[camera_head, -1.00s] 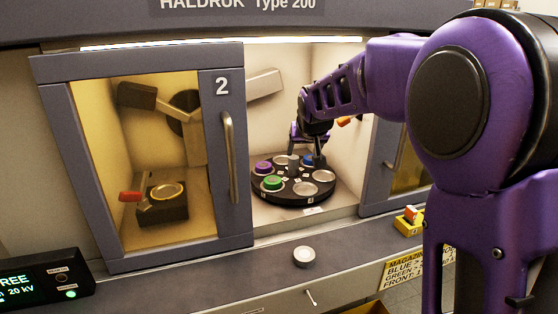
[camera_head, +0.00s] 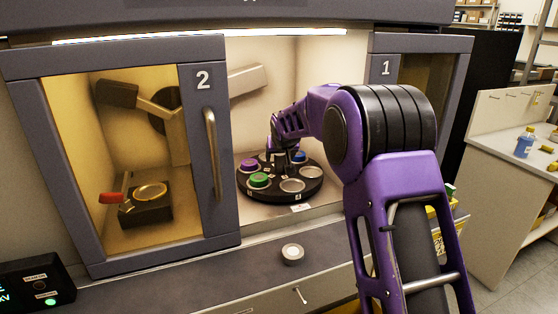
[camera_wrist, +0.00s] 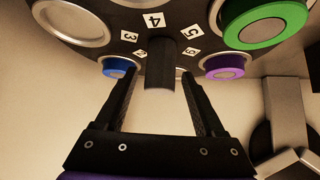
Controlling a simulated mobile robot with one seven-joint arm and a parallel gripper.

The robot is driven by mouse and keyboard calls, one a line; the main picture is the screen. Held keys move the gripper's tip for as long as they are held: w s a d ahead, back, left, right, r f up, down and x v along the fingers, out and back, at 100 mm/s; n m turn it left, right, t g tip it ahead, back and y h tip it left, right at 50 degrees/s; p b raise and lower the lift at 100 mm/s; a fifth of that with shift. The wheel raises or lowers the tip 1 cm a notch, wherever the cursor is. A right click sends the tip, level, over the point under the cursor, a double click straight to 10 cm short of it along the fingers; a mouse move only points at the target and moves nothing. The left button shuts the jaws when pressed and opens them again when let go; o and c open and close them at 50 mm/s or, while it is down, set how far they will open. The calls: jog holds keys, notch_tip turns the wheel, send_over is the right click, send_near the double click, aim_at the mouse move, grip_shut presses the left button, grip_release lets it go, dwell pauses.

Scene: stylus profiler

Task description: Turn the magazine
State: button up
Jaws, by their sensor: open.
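The magazine (camera_head: 263,194) is a dark round turntable inside the open chamber, with numbered positions around a central post (camera_wrist: 160,66). Purple (camera_head: 249,165), green (camera_head: 259,180) and blue (camera_head: 299,157) ringed pucks sit on it. Several pale round seats, one the front seat (camera_head: 292,185), look empty. My gripper (camera_wrist: 158,72) is open over the magazine. In the wrist view its two fingers stand apart on either side of the central post; I cannot tell whether they touch it. In the head view my arm partly hides the fingertips.
Door 2 (camera_head: 229,140) stands left of the opening and door 1 (camera_head: 386,68) to the right. A display box (camera_head: 35,285) is at lower left. A side bench (camera_head: 500,155) holds a blue bottle (camera_head: 524,142).

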jog(key=shift+x, duration=1.5)
grip_shut()
dwell(0.4)
